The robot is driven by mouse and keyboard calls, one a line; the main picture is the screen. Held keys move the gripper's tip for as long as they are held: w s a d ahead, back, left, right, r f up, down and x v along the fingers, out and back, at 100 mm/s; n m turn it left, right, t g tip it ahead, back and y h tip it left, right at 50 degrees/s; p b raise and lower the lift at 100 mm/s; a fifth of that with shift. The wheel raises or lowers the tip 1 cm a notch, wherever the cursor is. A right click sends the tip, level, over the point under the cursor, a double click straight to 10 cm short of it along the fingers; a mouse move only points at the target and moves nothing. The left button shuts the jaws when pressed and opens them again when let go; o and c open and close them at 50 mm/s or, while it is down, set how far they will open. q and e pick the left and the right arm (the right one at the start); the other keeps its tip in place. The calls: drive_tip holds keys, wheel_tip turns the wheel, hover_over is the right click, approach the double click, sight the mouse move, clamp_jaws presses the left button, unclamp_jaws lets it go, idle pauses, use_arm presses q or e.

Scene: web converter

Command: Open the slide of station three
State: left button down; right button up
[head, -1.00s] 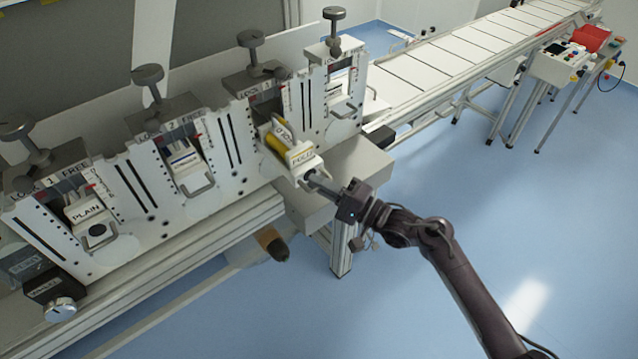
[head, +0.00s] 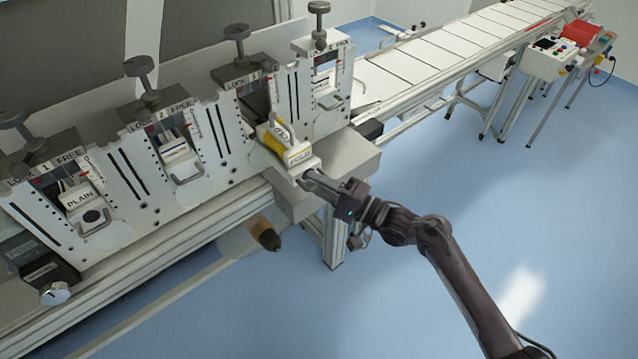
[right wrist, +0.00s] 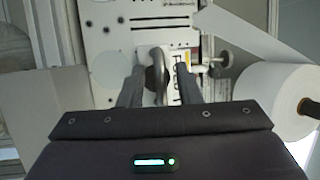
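Station three's slide (head: 300,158) stands pulled out from its slot in the white panel, with a yellow block and a looped handle on it. Its front label seems to read FOLD. My right gripper (head: 307,178) is at the front of this slide. In the right wrist view the slide's grey handle (right wrist: 156,72) stands between the two fingers of the right gripper (right wrist: 160,88). The fingers look apart, with a gap beside the handle. My left gripper is not in view.
Station one (head: 78,203), station two (head: 178,150) and station four (head: 325,90) have their slides in the panel. A brown-tipped roll (head: 265,235) sticks out below. A conveyor (head: 450,50) runs back right. The blue floor (head: 430,160) in front is clear.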

drive_tip(key=shift+s+d+f, duration=0.1)
drive_tip(key=shift+s+d, duration=0.05)
drive_tip(key=shift+d, duration=0.1)
drive_tip(key=b+v, duration=0.2)
drive_tip(key=v, duration=0.5)
drive_tip(key=shift+d, duration=0.1)
idle(0.4)
drive_tip(key=s+d+f+h+b, duration=0.1)
drive_tip(key=s+d+f+h, duration=0.2)
drive_tip(key=f, duration=0.8)
drive_tip(key=s+d+f+n+h, duration=0.15)
drive_tip(key=f+h, duration=0.25)
drive_tip(key=f, duration=0.8)
drive_tip(key=s+d+f+m+h+b, duration=0.1)
drive_tip(key=s+d+f+h, duration=0.25)
drive_tip(key=f, duration=0.75)
drive_tip(key=s+d+f+n+g+h, duration=0.2)
drive_tip(key=s+f+n+g+h, duration=0.15)
drive_tip(key=s+f, duration=1)
drive_tip(key=s+d+f+n+g+h, duration=0.1)
drive_tip(key=s+f+n+g, duration=0.1)
drive_tip(key=s, duration=0.8)
drive_tip(key=s+d+f+n+g+h+b, duration=0.1)
drive_tip(key=s+f+g, duration=0.3)
drive_tip(key=s, duration=0.7)
wheel_tip(320, 180, down, 2)
drive_tip(key=shift+d+f+n+h, duration=0.1)
drive_tip(key=shift+d+n+h, duration=0.3)
drive_tip(key=shift+d+h, duration=0.3)
